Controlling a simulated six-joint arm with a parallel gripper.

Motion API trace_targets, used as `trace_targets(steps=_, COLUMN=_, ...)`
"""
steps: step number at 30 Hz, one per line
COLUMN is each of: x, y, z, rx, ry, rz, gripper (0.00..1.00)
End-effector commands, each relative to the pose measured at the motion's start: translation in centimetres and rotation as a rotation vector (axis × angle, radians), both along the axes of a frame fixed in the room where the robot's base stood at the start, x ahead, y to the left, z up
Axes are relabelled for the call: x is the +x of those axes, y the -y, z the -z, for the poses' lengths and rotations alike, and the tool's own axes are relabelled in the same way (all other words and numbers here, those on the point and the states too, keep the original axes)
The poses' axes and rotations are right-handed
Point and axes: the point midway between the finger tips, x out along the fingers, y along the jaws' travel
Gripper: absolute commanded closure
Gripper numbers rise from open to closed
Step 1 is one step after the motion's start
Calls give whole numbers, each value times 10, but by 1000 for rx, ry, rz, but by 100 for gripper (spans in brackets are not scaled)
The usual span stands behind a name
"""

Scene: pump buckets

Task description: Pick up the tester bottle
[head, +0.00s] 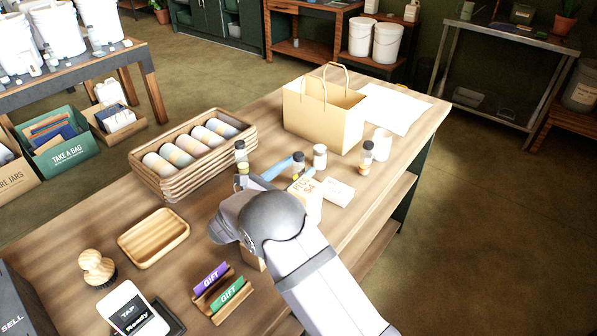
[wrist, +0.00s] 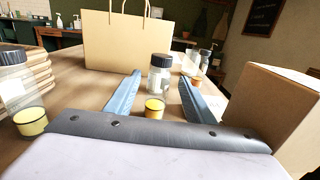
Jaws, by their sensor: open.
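Several small clear bottles with dark caps stand on the table; I cannot tell which one is called the tester. One with a pale label and yellow contents (wrist: 157,84) stands upright ahead, between the fingers in the wrist view; it also shows in the head view (head: 299,162). My gripper (wrist: 160,78) is open and empty, its blue fingers apart on either side of that bottle. In the head view my gripper (head: 291,170) is partly hidden by my arm. Another yellow bottle (wrist: 24,95) stands left, and an orange one (head: 366,157) stands farther right.
A paper bag (head: 322,115) stands behind the bottles. A wooden crate of rolls (head: 165,187) is at left. A white jar (head: 320,156), a white cup (head: 382,143) and a small white box (head: 338,192) are close by. A cardboard box (wrist: 270,108) stands close on the right.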

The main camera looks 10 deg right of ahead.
Motion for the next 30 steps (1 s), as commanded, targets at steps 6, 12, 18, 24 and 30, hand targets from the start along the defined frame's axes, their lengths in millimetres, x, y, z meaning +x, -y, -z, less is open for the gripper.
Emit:
trace_targets(steps=6, x=5, y=5, z=-1, rx=1, ry=0, rz=1, gripper=51)
trace_targets(steps=12, x=18, y=18, z=-6, rx=0, ry=0, rz=3, gripper=51)
trace_targets(steps=18, x=36, y=34, z=-6, rx=1, ry=0, rz=2, gripper=51)
trace_targets(steps=24, x=42, y=39, z=-4, rx=1, ry=0, rz=-1, gripper=51)
trace_targets(steps=30, x=42, y=39, z=-4, rx=1, ry=0, rz=-1, gripper=56)
